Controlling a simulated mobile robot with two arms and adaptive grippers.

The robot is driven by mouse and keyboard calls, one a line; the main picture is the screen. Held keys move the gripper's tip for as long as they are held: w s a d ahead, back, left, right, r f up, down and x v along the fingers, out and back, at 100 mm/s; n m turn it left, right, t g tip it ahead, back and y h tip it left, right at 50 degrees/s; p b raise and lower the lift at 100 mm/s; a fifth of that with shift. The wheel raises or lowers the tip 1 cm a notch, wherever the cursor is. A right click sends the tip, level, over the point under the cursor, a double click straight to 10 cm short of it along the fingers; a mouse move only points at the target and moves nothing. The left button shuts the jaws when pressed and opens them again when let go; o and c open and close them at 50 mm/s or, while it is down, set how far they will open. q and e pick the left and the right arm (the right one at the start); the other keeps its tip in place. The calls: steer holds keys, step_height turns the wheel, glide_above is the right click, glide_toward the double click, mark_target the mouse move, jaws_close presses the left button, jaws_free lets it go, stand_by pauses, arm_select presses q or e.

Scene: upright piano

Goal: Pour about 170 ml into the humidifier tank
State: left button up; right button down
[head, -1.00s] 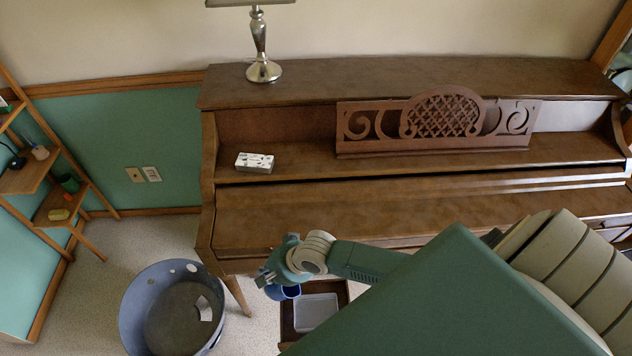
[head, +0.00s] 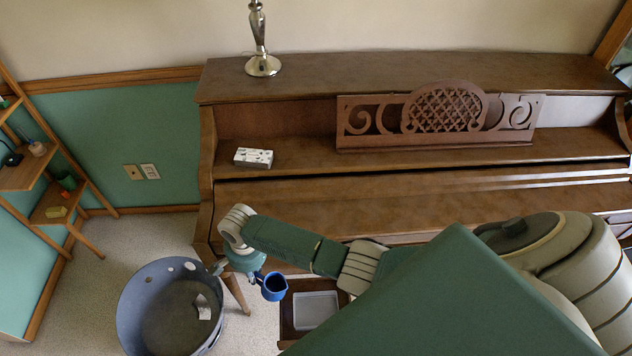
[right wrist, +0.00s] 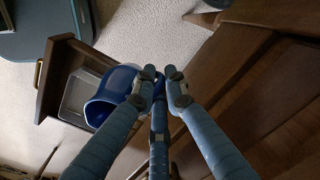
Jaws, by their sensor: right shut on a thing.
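A blue jug (head: 274,288) hangs in my right gripper (head: 259,277), low in front of the piano's left end; its dark open top shows. In the right wrist view my gripper's fingers (right wrist: 160,84) are shut at the jug's handle side, and the blue jug (right wrist: 104,97) lies left of them. A pale translucent container (head: 315,308), which may be the humidifier tank, sits in a brown wooden box below and right of the jug. It also shows partly behind the jug in the right wrist view (right wrist: 76,92). Liquid cannot be made out. My left gripper is out of view.
The brown box (head: 287,318) stands close under the piano (head: 420,185). A grey-blue round bin (head: 132,310) stands on the floor left of the jug. A patterned white box (head: 253,158) lies on the piano. A wooden shelf (head: 50,208) stands at far left.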

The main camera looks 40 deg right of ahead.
arm_select(q)
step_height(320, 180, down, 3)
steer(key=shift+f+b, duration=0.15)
steer(key=shift+b, duration=0.95)
arm_select(e)
steer(key=shift+w+a+r+g+h, duration=0.3)
steer(key=shift+w+g+h, duration=0.3)
steer(key=shift+g, duration=0.3)
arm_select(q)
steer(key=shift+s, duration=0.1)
arm_select(e)
steer(key=shift+s, duration=0.1)
